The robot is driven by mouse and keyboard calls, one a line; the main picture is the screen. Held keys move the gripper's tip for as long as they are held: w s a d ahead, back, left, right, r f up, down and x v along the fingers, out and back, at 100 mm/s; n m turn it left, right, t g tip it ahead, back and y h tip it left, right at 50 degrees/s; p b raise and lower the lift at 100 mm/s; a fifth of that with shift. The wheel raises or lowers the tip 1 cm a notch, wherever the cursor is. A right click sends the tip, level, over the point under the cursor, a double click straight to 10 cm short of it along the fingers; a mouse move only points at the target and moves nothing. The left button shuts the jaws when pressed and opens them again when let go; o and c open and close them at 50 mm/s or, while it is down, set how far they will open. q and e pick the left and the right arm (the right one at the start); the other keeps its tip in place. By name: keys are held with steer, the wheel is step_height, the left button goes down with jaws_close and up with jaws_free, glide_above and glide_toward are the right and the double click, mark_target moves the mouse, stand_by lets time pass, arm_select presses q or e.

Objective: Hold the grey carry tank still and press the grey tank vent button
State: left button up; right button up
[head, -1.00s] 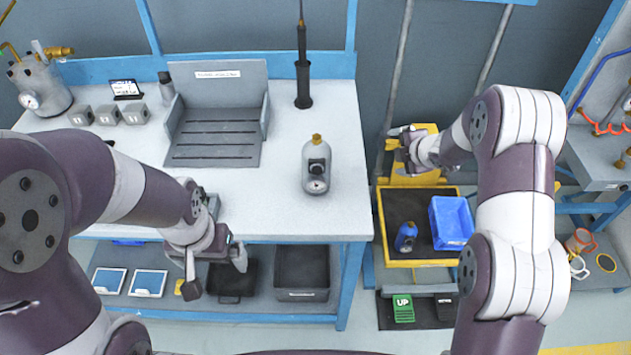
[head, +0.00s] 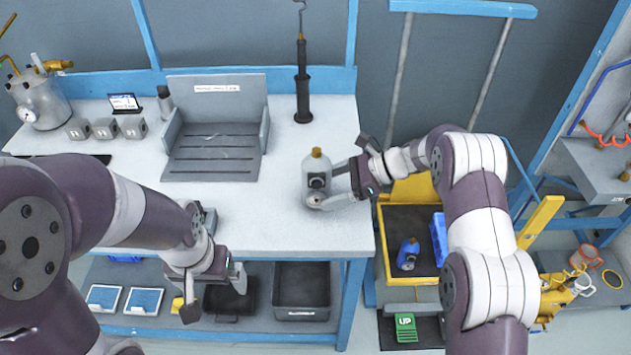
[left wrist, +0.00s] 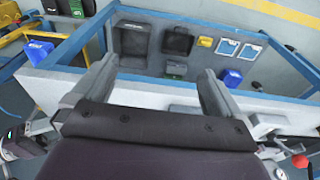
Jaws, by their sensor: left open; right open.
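The grey carry tank (head: 316,170) stands upright on the white bench near its right end, with a brass cap, a dark part on its front and a round gauge low down. The vent button cannot be told apart at this size. My right gripper (head: 342,178) is open at the tank's right side, partly covering its lower front; whether it touches is unclear. My left gripper (head: 214,294) is open and empty in front of the bench's front edge, left of the tank. Its two spread fingers show in the left wrist view (left wrist: 155,78) with nothing between them.
A grey slatted cradle (head: 215,160) stands at the bench's back, and a dark pump-like rod (head: 303,85) stands right of it. A larger tank (head: 40,100) and small grey blocks are at left. A yellow cart (head: 385,258) with a blue bottle (head: 407,254) stands right of the bench.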

mark_target(321, 192)
steer(key=shift+a+f+b, duration=0.6)
steer(key=shift+a+f, duration=0.3)
steer(key=shift+a, duration=0.4)
arm_select(q)
step_height(321, 192, down, 3)
steer(key=shift+r, duration=0.2)
arm_select(e)
steer(key=c, duration=0.3)
arm_select(q)
jaws_close()
arm_select(e)
steer(key=shift+c, duration=0.2)
